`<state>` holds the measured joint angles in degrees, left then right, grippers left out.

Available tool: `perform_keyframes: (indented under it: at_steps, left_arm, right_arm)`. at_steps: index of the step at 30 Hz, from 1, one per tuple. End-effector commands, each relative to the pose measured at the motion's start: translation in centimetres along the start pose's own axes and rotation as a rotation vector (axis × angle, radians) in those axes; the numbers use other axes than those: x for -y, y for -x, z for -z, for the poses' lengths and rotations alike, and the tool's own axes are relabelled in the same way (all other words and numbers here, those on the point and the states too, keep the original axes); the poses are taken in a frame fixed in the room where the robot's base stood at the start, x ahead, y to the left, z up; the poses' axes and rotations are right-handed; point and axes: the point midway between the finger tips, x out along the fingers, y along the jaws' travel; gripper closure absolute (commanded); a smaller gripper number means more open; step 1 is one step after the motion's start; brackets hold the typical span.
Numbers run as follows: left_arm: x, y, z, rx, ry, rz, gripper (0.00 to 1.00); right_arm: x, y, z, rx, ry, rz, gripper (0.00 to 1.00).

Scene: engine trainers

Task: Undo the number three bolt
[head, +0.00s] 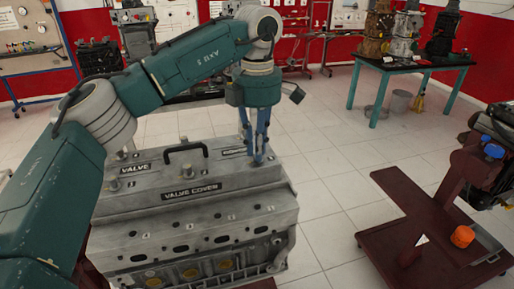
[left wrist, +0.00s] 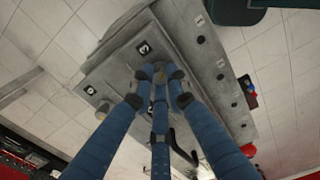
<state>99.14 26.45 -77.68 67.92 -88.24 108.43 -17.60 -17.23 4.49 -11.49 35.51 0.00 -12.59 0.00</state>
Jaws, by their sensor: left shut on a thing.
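The grey engine block with its valve cover (head: 185,175) stands in the lower left of the head view. My left gripper (head: 257,158) points down at the cover's far right corner, its blue fingers shut. In the left wrist view the fingertips (left wrist: 158,78) close around a bolt (left wrist: 159,66), whose head shows partly between them. Other bolts stand on the cover at the left (head: 112,184) and at the back (head: 184,141). My right gripper is not in view.
A black handle (head: 185,149) rises from the cover's middle, left of the gripper. A dark red engine stand (head: 420,225) with an orange part (head: 462,236) is at the right. A green-legged table (head: 415,64) stands at the back. Tiled floor lies clear between.

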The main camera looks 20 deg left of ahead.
Motion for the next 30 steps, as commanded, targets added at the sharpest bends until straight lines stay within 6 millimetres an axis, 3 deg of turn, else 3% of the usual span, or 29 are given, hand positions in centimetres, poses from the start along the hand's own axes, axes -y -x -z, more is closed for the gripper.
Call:
perform_keyframes:
  at_steps: [30]
  left_arm:
    - [-0.2, 0.3, -0.1, 0.011, 0.933, -0.002, 1.0]
  right_arm:
    - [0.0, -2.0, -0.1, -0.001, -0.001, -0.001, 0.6]
